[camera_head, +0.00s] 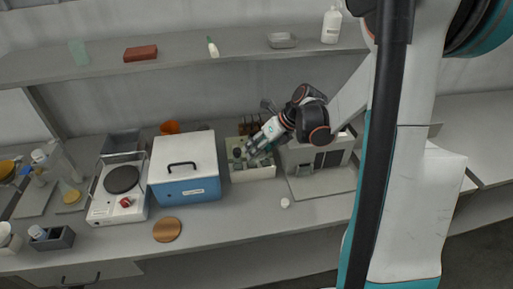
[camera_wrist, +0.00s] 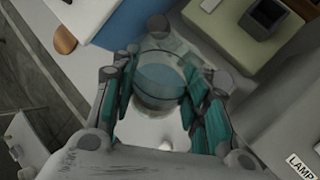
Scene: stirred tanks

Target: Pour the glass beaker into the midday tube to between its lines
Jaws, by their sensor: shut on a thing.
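My gripper (camera_head: 256,150) is low over the cream tray (camera_head: 252,174) at the middle of the bench. In the wrist view my gripper (camera_wrist: 166,92) has its teal pads closed on both sides of the clear glass beaker (camera_wrist: 160,76). No tube lines or labels are readable.
A blue box with a white lid (camera_head: 184,168) stands left of the tray, with a hot plate (camera_head: 120,190) further left. A grey machine (camera_head: 322,158) stands close on the right. An orange cup (camera_head: 170,127) is behind the box. The front bench has a wooden disc (camera_head: 167,229) and free room.

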